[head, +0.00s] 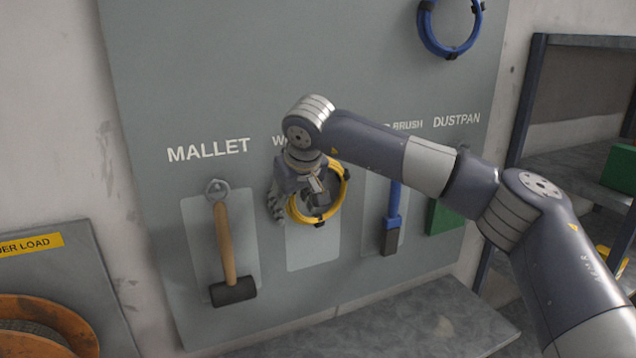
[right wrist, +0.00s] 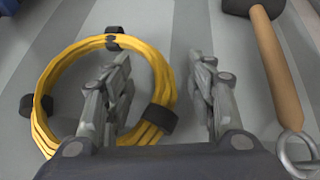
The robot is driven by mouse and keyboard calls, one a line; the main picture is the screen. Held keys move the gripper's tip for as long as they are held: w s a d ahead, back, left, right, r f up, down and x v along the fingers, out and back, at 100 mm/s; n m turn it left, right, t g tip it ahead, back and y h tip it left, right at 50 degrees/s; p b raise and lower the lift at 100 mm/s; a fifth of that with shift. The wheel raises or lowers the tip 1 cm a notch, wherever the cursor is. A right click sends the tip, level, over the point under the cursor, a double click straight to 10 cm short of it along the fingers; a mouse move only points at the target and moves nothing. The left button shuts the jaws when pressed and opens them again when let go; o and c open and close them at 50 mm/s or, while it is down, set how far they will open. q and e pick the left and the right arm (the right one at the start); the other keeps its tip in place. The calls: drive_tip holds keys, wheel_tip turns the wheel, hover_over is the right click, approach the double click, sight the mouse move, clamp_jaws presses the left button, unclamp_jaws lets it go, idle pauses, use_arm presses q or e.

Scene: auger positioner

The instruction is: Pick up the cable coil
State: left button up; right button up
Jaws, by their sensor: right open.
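A yellow cable coil (head: 336,205) with black ties hangs on the grey tool board, at the spot between the mallet and the brush. It also shows in the right wrist view (right wrist: 52,68). My right gripper (head: 297,198) is in front of this coil and hides its upper left part. In the right wrist view the gripper (right wrist: 162,65) is open. One finger overlaps the ring's inside and the other is outside it, with the ring's side between them. Contact cannot be told. A blue cable coil (head: 424,32) hangs higher at the right. My left gripper is out of view.
A mallet (head: 225,240) hangs close by on the left and shows in the right wrist view (right wrist: 275,70). A blue brush (head: 393,220) and a green dustpan (head: 443,218) hang to the right. A grey bench top (head: 400,325) lies below; shelving (head: 580,42) stands at right.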

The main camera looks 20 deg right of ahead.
drive_tip(key=shift+w+f, duration=0.1)
drive_tip(key=shift+f, duration=0.05)
clamp_jaws()
idle(0.4)
